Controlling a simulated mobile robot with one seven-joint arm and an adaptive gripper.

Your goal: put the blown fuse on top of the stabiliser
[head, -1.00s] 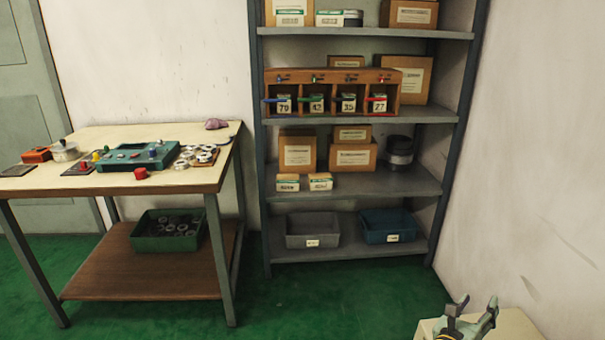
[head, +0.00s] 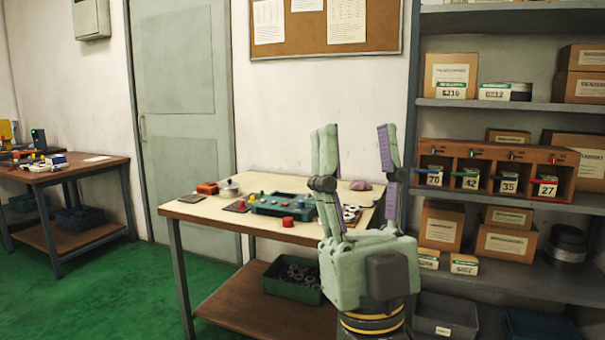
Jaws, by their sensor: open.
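My gripper (head: 357,140) stands upright in the middle of the head view, fingers pointing up, open and empty. It is in front of the near bench (head: 205,210) and hides part of its right side. I cannot pick out the blown fuse or the stabiliser for certain. On the left bench (head: 75,173) a small dark box with a green light (head: 39,138) stands among small coloured items, too small to tell apart.
A shelf unit (head: 510,105) on the right holds cartons and a wooden rack (head: 500,168) with numbered slots. A green crate of rings (head: 292,278) sits on the near bench's lower shelf. Green floor (head: 130,290) is clear between the benches, before a grey door (head: 182,120).

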